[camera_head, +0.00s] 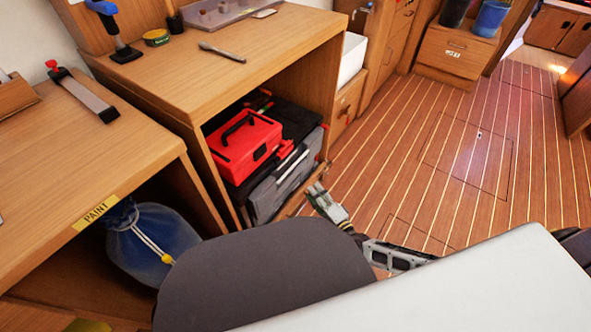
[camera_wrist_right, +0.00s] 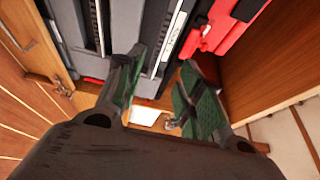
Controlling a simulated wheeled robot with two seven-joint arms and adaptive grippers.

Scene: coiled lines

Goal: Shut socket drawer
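My right gripper (camera_head: 322,197) is low in front of the open bay under the workbench, close to a low wooden edge (camera_head: 292,207) that may be the socket drawer's front. In the right wrist view, its two green-padded fingers (camera_wrist_right: 160,88) are apart, with nothing held between them. A wooden strip with a white label (camera_wrist_right: 145,115) and a small metal fitting (camera_wrist_right: 170,123) shows between and behind the fingers. I cannot tell whether they touch it, or how far the drawer stands out. My left gripper is not in view.
A red toolbox (camera_head: 244,146) and a grey case (camera_head: 283,177) fill the bay. A blue bag (camera_head: 150,243) sits in the left bay, under a PAINT label (camera_head: 95,213). The striped wooden floor (camera_head: 470,150) to the right is clear.

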